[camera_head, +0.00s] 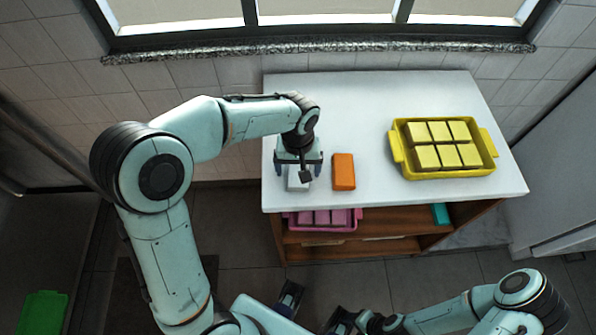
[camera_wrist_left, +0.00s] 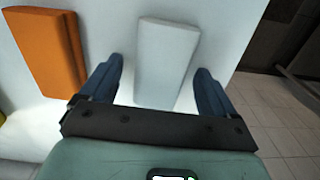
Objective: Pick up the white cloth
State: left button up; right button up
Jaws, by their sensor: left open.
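The white cloth (camera_head: 298,180) looks like a small white block on the left part of the white tabletop. It also shows in the left wrist view (camera_wrist_left: 165,62), between the two fingers and reaching beyond their tips. My left gripper (camera_head: 298,168) is open above the cloth, with one blue finger on each side; in the wrist view its fingertips (camera_wrist_left: 160,66) stand apart from the cloth's sides. The gripper hides part of the cloth in the head view. My right arm is at the lower right of the head view, and its jaws cannot be made out clearly.
An orange block (camera_head: 344,172) lies just right of the cloth. A yellow tray (camera_head: 398,147) with several yellow blocks stands on the table's right side. A pink tray (camera_head: 290,222) is on the shelf below. The table's (camera_head: 350,100) back middle is clear.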

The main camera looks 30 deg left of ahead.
aim_at(298, 169)
pick_arm(q)
jog(key=c, duration=1.1)
jog(key=shift+c, duration=0.2)
jog(key=shift+r, duration=0.15)
notch_tip(298, 169, up, 20)
jog(key=p, duration=0.3)
pick_arm(e)
jog(key=r, duration=0.1)
jog(key=w+r, duration=0.1)
jog(key=r, duration=0.1)
jog(key=shift+w+r, duration=0.25)
jog(key=shift+r, duration=0.1)
pick_arm(q)
jog(key=o, duration=0.4)
jog(key=c, duration=0.3)
